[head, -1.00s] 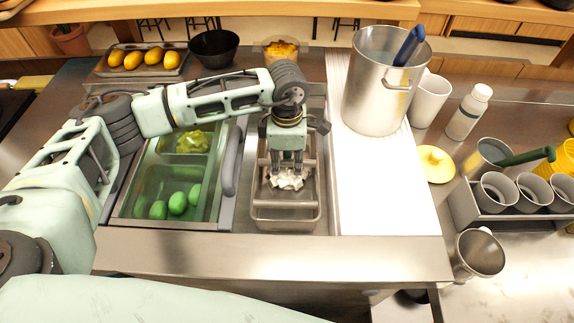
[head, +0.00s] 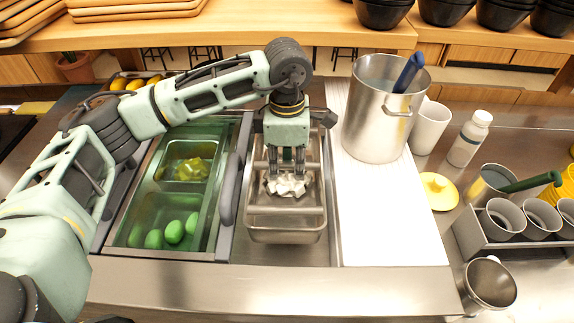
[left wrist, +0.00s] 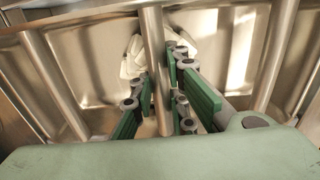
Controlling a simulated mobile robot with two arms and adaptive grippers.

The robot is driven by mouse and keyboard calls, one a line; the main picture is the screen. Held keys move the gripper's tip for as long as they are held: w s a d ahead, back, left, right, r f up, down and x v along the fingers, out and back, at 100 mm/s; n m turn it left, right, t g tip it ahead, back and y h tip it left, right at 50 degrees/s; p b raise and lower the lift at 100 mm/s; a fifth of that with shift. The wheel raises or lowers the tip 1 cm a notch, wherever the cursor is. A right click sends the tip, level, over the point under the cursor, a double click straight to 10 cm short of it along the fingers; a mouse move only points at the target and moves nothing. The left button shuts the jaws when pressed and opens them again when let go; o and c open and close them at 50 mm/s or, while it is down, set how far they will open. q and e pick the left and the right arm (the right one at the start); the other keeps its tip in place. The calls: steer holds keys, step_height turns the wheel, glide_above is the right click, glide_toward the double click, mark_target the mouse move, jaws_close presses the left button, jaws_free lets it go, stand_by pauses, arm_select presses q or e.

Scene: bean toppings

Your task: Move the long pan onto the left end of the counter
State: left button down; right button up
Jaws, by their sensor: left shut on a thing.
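The long pan (head: 264,225) is a deep metal pan with white chunks (head: 284,187) in it, in the open well at the middle of the counter (head: 270,285). It appears raised, with its near end low in the head view. My left gripper (head: 286,174) reaches straight down into the pan from above. In the left wrist view my left gripper (left wrist: 158,100) has its green fingers on either side of a thin metal bar (left wrist: 152,40) of the pan and is shut on it. The exact contact is partly hidden. My right gripper is not in view.
Left of the well is a glass-lidded bin (head: 150,205) with green items. Right of it is a white board (head: 385,210) with a big steel pot (head: 375,130). A white cup (head: 430,125), a bottle (head: 470,138) and a cup rack (head: 490,240) stand further right.

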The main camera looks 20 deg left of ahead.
mark_target(287, 163)
arm_select(q)
step_height(287, 163, up, 11)
steer(key=p, duration=0.5)
steer(key=shift+f, duration=0.2)
